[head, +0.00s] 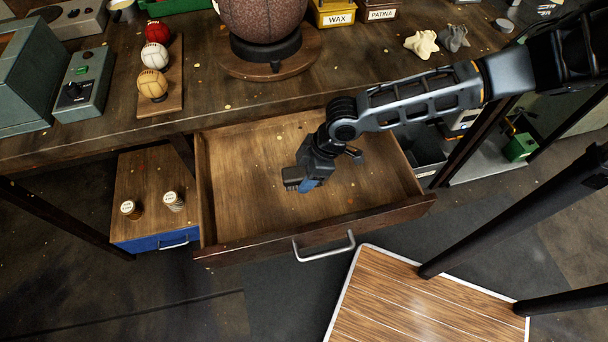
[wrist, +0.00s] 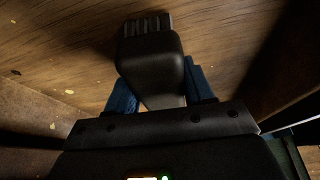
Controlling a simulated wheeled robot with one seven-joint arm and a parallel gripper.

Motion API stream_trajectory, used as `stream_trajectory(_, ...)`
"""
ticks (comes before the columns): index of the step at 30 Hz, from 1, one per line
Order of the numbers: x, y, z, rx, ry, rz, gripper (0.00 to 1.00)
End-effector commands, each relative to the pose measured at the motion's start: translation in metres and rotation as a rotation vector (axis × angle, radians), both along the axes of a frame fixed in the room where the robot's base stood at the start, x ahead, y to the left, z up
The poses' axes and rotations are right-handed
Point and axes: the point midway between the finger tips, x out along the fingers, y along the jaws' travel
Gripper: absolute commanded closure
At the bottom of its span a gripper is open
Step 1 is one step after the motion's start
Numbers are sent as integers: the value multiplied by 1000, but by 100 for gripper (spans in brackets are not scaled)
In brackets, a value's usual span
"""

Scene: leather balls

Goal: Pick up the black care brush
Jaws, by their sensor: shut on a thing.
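The black care brush shows in the wrist view (wrist: 150,62) with its dark bristles pointing away from me. In the head view the brush (head: 292,178) sticks out to the left of my gripper (head: 309,184). My gripper also shows in the wrist view (wrist: 160,88), its blue fingers shut on the two sides of the brush. Brush and gripper are inside the open wooden drawer (head: 240,170). I cannot tell whether the brush touches the drawer floor.
The drawer's front wall with its metal handle (head: 324,248) stands on the near side. The workbench (head: 100,110) above holds three small balls on a board and a large brown ball (head: 262,20). Two small jars (head: 172,200) stand at the left. The rest of the drawer looks empty.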

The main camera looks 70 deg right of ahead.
Motion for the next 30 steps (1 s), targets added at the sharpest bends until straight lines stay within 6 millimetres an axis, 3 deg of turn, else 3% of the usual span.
stream_trajectory(13, -1, -2, 51, 0, -1, -2, 81)
stream_trajectory(21, -46, -49, 80, -4, 0, -2, 81)
stream_trajectory(30, -76, -78, 106, -2, 0, 0, 81)
